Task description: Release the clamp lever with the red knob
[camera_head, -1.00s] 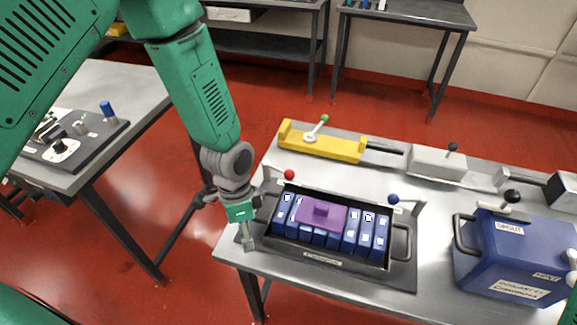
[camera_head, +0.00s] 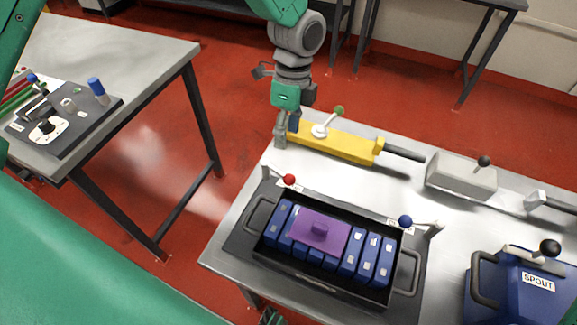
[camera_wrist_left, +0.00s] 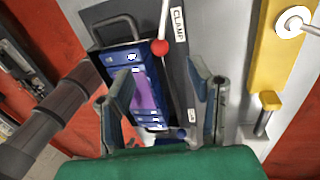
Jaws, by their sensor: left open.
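The red knob (camera_head: 289,179) sits on a short clamp lever (camera_head: 270,173) at the far left corner of the black battery box (camera_head: 262,215). In the left wrist view the red knob (camera_wrist_left: 159,47) is on a lever running up from it, beside a "CLAMP" label (camera_wrist_left: 179,24). My left gripper (camera_head: 284,140) is open and empty, above the table beyond the knob and close to the yellow fixture's left end. In the left wrist view its fingers (camera_wrist_left: 163,88) stand apart, with the knob showing beyond and between them.
A blue-knobbed lever (camera_head: 405,221) is at the box's far right corner. A purple piece (camera_head: 318,230) lies on the blue batteries. The yellow fixture (camera_head: 345,145) with a green-knobbed lever lies behind. A blue spout container (camera_head: 510,290) stands right. Bare table lies between box and fixture.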

